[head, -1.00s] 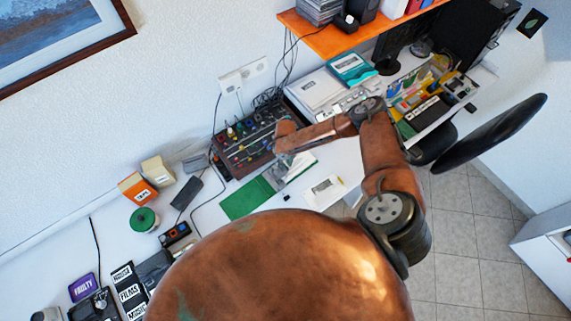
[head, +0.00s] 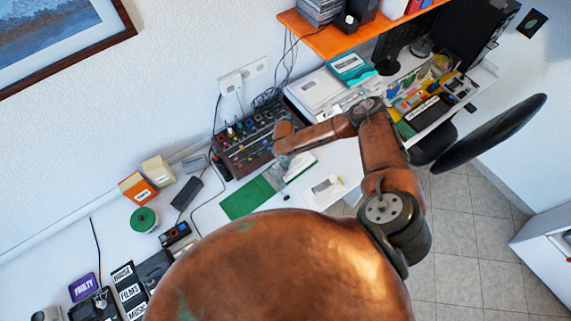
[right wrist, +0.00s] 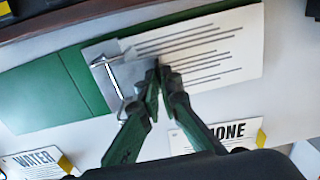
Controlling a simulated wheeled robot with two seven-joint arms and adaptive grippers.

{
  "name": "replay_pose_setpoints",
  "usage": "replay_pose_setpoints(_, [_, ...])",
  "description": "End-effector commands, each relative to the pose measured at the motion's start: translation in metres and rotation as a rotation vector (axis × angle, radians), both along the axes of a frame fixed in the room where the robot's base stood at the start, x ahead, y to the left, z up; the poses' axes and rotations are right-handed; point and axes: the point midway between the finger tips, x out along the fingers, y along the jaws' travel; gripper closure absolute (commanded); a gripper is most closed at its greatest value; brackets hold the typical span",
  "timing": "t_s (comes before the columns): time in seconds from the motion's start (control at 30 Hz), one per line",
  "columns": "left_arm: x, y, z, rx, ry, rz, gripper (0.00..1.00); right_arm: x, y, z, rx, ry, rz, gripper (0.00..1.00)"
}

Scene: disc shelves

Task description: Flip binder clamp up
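A green binder (right wrist: 50,90) lies open on the white desk with lined white paper (right wrist: 205,45) on its right part. A silver metal clamp (right wrist: 125,75) sits at the paper's left edge. My right gripper (right wrist: 159,66) is over the binder at the right edge of the clamp. Its fingertips are together, and no held thing shows between them. The tips hide part of the clamp, and whether they touch it is unclear. In the head view the binder (head: 245,199) lies below my right gripper (head: 287,168), whose fingers are small there. My left gripper is not in view.
A control box with coloured knobs (head: 245,145) stands behind the binder. A white card (head: 325,190) lies to its right. In the right wrist view, WATER (right wrist: 38,165) and PHONE (right wrist: 225,135) papers lie nearby. A green spool (head: 144,219) stands at left.

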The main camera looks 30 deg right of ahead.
Motion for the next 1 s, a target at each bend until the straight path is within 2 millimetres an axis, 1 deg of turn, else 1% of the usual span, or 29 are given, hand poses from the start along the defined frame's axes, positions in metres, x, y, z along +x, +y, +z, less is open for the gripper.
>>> replay_pose_setpoints(0.27, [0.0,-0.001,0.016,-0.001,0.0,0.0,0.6,-0.001,0.01,0.01,-0.146,-0.022,0.005,1.0])
replay_pose_setpoints(0.4, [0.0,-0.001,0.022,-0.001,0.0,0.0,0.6,-0.002,0.017,0.016,-0.267,-0.041,0.006,1.0])
replay_pose_setpoints(0.53, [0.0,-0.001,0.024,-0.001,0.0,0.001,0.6,-0.003,0.025,0.019,-0.388,-0.059,0.006,1.0])
replay_pose_setpoints(0.77, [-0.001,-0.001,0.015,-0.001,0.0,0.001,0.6,-0.005,0.038,0.022,-0.607,-0.093,0.004,1.0])
replay_pose_setpoints(0.87, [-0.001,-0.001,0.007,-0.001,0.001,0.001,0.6,-0.006,0.044,0.022,-0.7,-0.108,0.004,1.0])
replay_pose_setpoints(1.0, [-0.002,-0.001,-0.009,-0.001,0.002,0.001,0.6,-0.007,0.052,0.022,-0.833,-0.127,0.003,1.0])
